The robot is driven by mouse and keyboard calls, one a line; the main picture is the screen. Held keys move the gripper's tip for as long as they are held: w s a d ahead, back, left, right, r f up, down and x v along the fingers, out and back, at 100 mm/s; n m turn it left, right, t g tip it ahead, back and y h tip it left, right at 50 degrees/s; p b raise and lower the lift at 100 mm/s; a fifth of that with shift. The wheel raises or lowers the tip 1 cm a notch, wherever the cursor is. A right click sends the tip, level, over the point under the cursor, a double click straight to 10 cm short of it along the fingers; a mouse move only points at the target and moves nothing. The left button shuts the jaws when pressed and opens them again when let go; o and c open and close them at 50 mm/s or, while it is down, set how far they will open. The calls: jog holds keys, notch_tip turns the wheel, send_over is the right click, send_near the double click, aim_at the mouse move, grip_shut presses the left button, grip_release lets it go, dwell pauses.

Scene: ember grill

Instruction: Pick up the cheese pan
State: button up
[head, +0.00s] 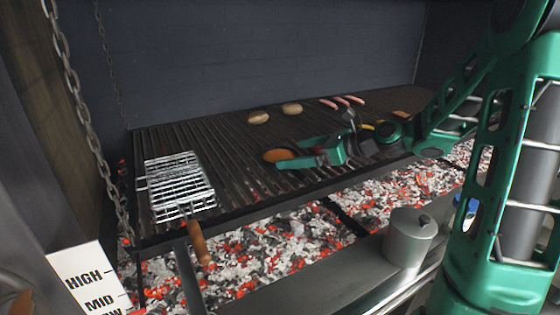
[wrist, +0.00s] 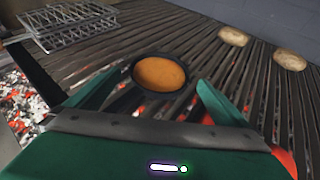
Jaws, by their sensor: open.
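The cheese pan (head: 277,155) is a small round dark pan filled with orange cheese, sitting on the grill bars. In the wrist view the cheese pan (wrist: 160,74) lies just ahead of my gripper, between the lines of its two fingers. My gripper (head: 305,153) is open and low over the grill, with its fingers pointing left toward the pan. In the wrist view my gripper (wrist: 152,92) shows its green fingers spread on either side of the pan's near edge. Whether the fingers touch the pan is hard to tell.
A wire grill basket (head: 178,186) with a wooden handle (head: 199,243) lies at the left. Two potato-like items (head: 291,108) and several sausages (head: 342,101) lie at the back. Glowing coals (head: 290,250) are below. A metal pot (head: 410,237) stands on the front ledge.

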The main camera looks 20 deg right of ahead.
aim_at(283, 155)
jog(key=shift+x, duration=2.4)
jog(key=shift+c, duration=0.6)
jog(key=c, duration=1.3)
